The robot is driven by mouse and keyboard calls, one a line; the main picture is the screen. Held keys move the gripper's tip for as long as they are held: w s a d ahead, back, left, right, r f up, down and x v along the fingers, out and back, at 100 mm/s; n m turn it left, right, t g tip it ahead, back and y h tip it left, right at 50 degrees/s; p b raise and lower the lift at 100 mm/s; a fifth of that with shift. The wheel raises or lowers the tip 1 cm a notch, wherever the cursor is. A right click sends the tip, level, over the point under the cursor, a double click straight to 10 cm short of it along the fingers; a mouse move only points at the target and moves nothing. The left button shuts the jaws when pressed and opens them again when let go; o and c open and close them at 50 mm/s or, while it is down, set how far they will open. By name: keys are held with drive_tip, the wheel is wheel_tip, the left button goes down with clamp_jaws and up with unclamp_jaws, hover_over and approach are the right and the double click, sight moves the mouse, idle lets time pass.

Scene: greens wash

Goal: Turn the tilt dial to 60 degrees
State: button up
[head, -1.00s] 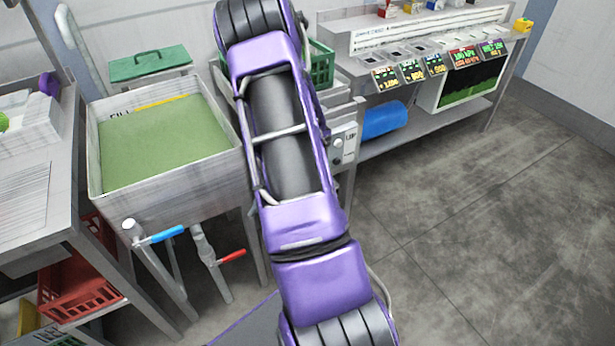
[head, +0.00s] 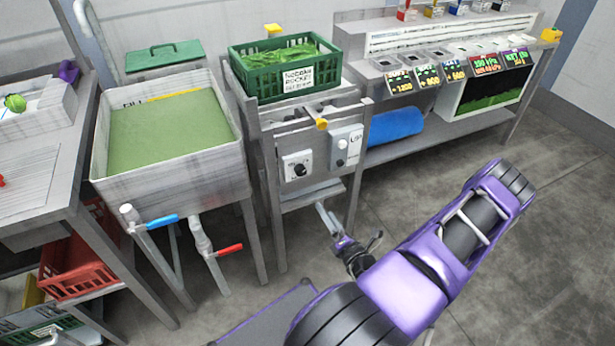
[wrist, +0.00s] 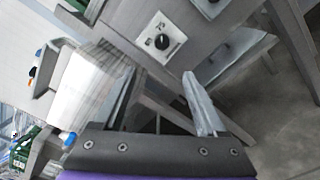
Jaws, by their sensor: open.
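The tilt dial (head: 299,169) is a black knob on a white plate on the front of the grey tilting stand. It also shows in the wrist view (wrist: 162,42), near the top centre, with numbers on its plate, one seeming to read 75. The exact pointer angle is too small to tell. My gripper (head: 326,214) is below and slightly right of the dial in the head view. In the wrist view my gripper (wrist: 160,80) has its fingers spread wide, with nothing between them, and the dial lies beyond the tips. It is apart from the dial.
A green crate (head: 285,70) of leaves sits on top of the stand. A white switch box (head: 345,147) is right of the dial. A wash basin (head: 170,190) with blue and red valve handles stands left. A blue roll (head: 395,127) lies under the right bench. Floor at right is clear.

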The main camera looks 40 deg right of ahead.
sight(302, 173)
drive_tip(key=shift+h, duration=0.3)
drive_tip(key=b+x, duration=0.1)
drive_tip(key=x, duration=1.6)
drive_tip(key=shift+w+d+f+b, duration=0.1)
drive_tip(key=shift+w+d+b, duration=0.05)
drive_tip(key=shift+b, duration=0.25)
clamp_jaws()
